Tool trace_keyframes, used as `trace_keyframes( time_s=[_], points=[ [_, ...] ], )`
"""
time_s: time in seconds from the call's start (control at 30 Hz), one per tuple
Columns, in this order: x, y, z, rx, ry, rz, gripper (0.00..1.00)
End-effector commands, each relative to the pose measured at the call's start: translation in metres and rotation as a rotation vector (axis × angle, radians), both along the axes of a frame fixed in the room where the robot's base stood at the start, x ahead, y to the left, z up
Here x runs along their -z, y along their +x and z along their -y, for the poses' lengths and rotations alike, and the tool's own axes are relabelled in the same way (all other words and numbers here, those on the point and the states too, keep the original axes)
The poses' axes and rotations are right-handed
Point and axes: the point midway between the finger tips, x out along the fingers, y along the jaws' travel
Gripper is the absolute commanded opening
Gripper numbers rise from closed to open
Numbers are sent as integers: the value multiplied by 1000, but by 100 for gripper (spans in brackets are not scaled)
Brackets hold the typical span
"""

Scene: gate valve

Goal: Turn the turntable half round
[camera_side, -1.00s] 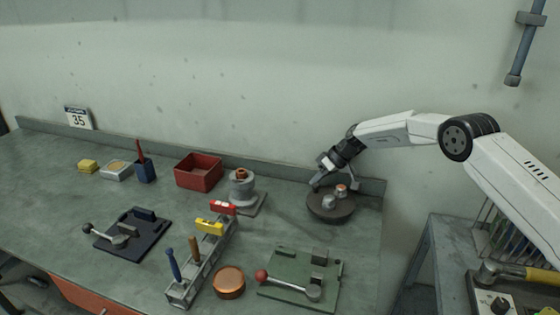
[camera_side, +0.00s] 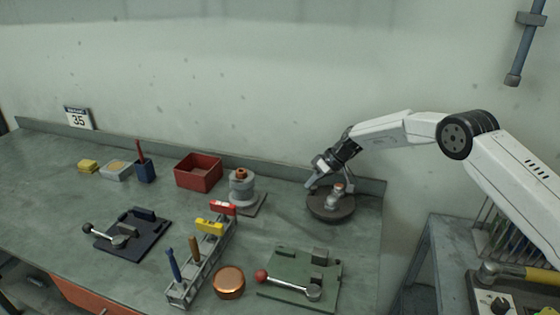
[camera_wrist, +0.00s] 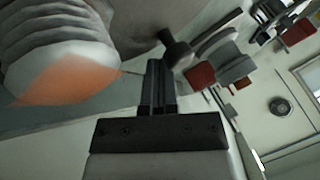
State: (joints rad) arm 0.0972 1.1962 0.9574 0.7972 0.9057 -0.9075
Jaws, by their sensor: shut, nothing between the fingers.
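The turntable (camera_side: 322,212) is a dark round disc at the back right of the bench. Grey metal pieces (camera_side: 334,202) stand on it, one with an orange top (camera_side: 339,187). My gripper (camera_side: 309,184) is shut and empty, at the turntable's far left side and a little above its rim; I cannot tell whether it touches. In the wrist view my shut fingers (camera_wrist: 158,82) point toward the disc (camera_wrist: 145,22), and a large ribbed grey piece with an orange patch (camera_wrist: 70,78) fills the left.
A grey stepped fixture (camera_side: 241,188) and a red bin (camera_side: 198,172) stand left of the turntable. A green plate with a red-knobbed lever (camera_side: 290,283), a copper disc (camera_side: 229,282) and a tool rack (camera_side: 190,285) are in front. Bare bench lies between turntable and green plate.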

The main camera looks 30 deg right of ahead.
Motion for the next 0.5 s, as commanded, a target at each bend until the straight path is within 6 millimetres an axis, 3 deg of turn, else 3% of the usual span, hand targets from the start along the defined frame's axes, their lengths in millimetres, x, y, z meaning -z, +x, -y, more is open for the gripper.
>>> trace_keyframes(
  time_s=[0.5],
  points=[
    [-6,-1,3,0,0,1,0]
  ],
)
